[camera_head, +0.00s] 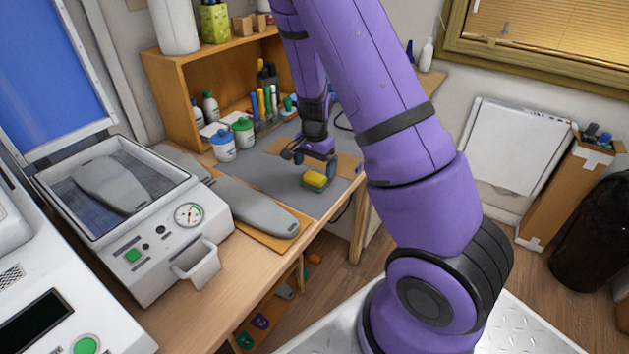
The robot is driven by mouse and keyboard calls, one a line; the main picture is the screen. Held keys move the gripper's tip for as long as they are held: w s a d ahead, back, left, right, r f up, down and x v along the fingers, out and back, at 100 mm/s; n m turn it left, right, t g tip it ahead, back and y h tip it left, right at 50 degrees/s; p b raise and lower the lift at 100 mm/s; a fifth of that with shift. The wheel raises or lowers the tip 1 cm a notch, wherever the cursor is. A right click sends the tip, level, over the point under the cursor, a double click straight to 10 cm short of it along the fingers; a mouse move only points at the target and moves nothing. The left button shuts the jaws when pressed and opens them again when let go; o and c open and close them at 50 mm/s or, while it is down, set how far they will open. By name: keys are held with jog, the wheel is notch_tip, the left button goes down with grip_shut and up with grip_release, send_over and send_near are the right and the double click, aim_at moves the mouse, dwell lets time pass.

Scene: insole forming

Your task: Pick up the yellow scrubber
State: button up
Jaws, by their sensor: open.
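The yellow scrubber (315,180) is a small block with a yellow top and a green base. It lies on the grey mat (262,176) near the right front part of the workbench. My gripper (315,162) is open and points down just behind and above the scrubber. Its fingers appear apart, and nothing shows between them. From this angle I cannot tell the exact gap between the fingertips and the scrubber.
A grey insole form (250,207) lies on a board left of the scrubber. Two white jars (223,146) and a pen holder stand behind. A forming machine (152,262) fills the bench's left. The mat around the scrubber is mostly clear, and the bench edge is close on its right.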

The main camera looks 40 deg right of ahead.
aim_at(314, 175)
jog(key=shift+w+d+f, duration=0.1)
jog(key=shift+w+f, duration=0.05)
jog(key=shift+f, duration=1)
jog(key=shift+w+f, duration=0.1)
jog(key=shift+f, duration=1.05)
jog(key=c, duration=1)
